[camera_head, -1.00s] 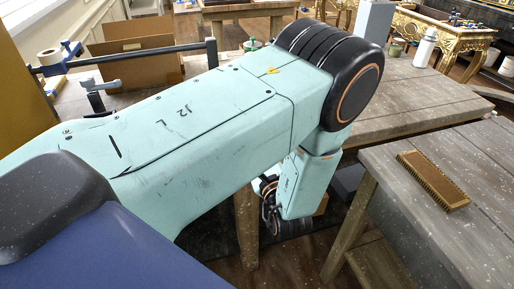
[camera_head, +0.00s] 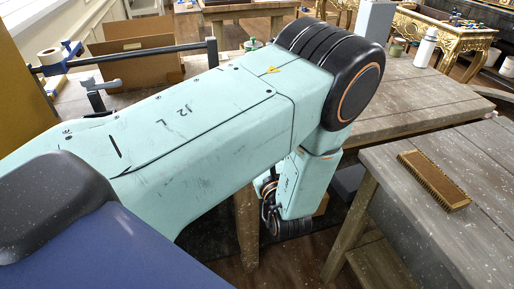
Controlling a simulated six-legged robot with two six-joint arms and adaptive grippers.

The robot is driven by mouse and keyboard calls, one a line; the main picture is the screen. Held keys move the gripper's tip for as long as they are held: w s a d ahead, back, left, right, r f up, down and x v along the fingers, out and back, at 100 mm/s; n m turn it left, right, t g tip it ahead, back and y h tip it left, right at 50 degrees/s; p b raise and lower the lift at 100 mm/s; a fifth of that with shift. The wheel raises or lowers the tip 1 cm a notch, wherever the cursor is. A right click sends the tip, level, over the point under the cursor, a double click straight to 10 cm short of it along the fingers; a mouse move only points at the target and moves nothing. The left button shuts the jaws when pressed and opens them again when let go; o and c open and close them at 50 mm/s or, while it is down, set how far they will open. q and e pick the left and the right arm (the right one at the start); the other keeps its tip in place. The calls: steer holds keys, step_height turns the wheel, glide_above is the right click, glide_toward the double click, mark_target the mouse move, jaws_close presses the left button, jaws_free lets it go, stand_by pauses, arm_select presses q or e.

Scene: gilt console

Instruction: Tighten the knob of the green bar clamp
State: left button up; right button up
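I cannot make out a green bar clamp. A bar clamp with a long dark bar (camera_head: 135,54) and blue ends (camera_head: 66,58) lies on the bench at the back left, partly behind my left arm. A small green-topped object (camera_head: 251,43) shows just above my arm; it is too small to identify. My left arm crosses the picture from the left, bends down at a black joint and hangs beside the benches. Its dark wrist shows low in the middle, but I see no fingers of the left gripper. My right gripper is out of view.
An open cardboard box (camera_head: 137,50) and a tape roll (camera_head: 50,57) are on the back-left bench. A brush (camera_head: 433,180) lies on the right bench (camera_head: 400,225). A white bottle (camera_head: 425,48) stands on the middle bench (camera_head: 405,95). A gilt table (camera_head: 440,32) is behind.

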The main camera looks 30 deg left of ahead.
arm_select(q)
steer(key=shift+s+f, duration=0.15)
steer(key=shift+f, duration=0.05)
steer(key=o, duration=1.2)
steer(key=shift+d+r, duration=0.1)
steer(key=shift+r, duration=0.1)
steer(key=shift+n, duration=0.3)
